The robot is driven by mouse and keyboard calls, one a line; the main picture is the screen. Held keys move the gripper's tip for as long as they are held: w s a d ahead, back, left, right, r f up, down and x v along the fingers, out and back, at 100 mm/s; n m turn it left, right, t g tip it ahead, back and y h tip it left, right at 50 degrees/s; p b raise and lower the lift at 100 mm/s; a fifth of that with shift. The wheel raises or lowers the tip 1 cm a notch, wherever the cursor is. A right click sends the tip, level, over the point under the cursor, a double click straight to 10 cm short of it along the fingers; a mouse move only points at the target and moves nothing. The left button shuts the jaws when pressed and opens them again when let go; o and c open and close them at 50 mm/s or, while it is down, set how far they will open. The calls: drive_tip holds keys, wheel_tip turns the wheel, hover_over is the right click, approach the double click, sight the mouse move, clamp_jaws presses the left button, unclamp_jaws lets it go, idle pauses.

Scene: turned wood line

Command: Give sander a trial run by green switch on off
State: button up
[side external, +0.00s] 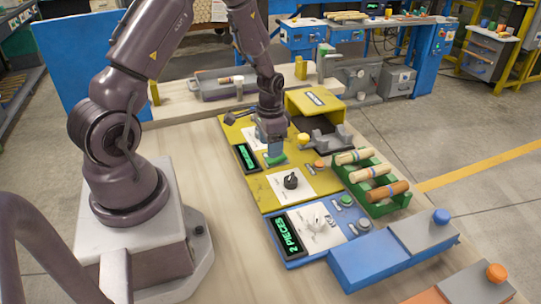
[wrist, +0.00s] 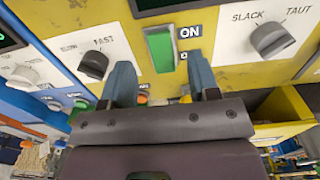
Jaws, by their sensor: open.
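The green switch (wrist: 161,48) is a rectangular rocker on the yellow panel (wrist: 225,30), with an ON label beside it and a second label partly hidden below. My gripper (wrist: 161,76) is open and empty, its two blue-grey fingers on either side of the switch's lower end. I cannot tell whether the fingertips touch the panel. In the side view my gripper (side external: 274,155) is low over the yellow panel (side external: 265,195), and a green part of the switch (side external: 277,160) shows at the fingers. The sander is probably the yellow housing (side external: 315,100) with a dark opening, behind the gripper.
A black speed knob (wrist: 94,65) and a SLACK/TAUT knob (wrist: 272,40) flank the switch. A blue panel (side external: 292,262) with a white knob (side external: 318,218) lies nearer the camera. A green rack (side external: 385,209) holds turned wood pieces at right. A blue box (side external: 375,265) stands in front.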

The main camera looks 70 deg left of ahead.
sight(276, 159)
drive_tip(key=shift+f, duration=2.15)
drive_tip(key=shift+c, duration=0.4)
drive_tip(key=c, duration=0.8)
drive_tip(key=shift+w+r+g, duration=0.15)
drive_tip(key=shift+w+g, duration=0.05)
drive_tip(key=shift+g, duration=0.85)
drive_tip(key=shift+w+r+g, duration=0.1)
drive_tip(key=shift+w+g, duration=0.1)
drive_tip(key=shift+g, duration=0.85)
drive_tip(key=shift+c, duration=0.2)
drive_tip(key=o, duration=0.9)
drive_tip(key=shift+r, duration=0.1)
